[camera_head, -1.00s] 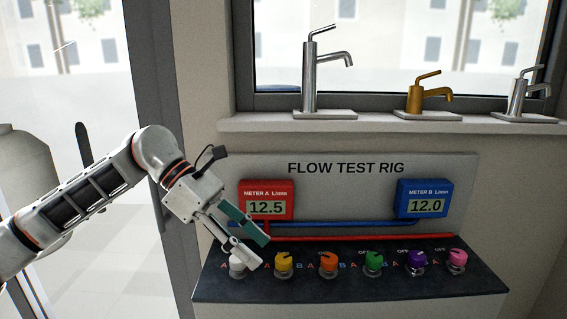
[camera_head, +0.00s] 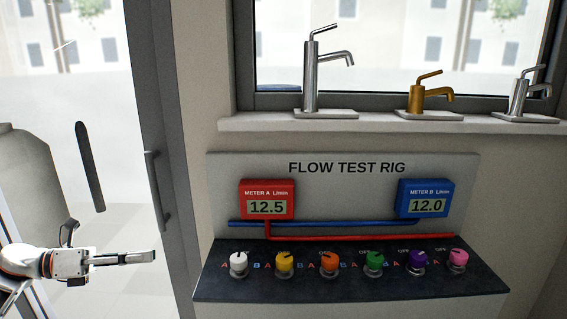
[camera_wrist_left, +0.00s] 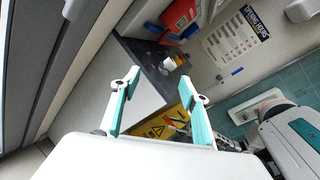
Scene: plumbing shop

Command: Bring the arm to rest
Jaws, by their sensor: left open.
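My left gripper (camera_head: 150,256) is at the lower left in the head view, to the left of the test rig and clear of it. In the left wrist view its two teal-padded fingers (camera_wrist_left: 160,98) stand apart with nothing between them. The arm behind it is mostly cut off by the left picture edge. My right gripper does not show in the head view.
The flow test rig (camera_head: 345,295) has several coloured knobs, red meter A (camera_head: 267,199) reading 12.5 and blue meter B (camera_head: 424,198) reading 12.0. Taps stand on the sill (camera_head: 380,124). A door handle (camera_head: 158,190) is nearby. A yellow caution sign (camera_wrist_left: 157,128) shows in the wrist view.

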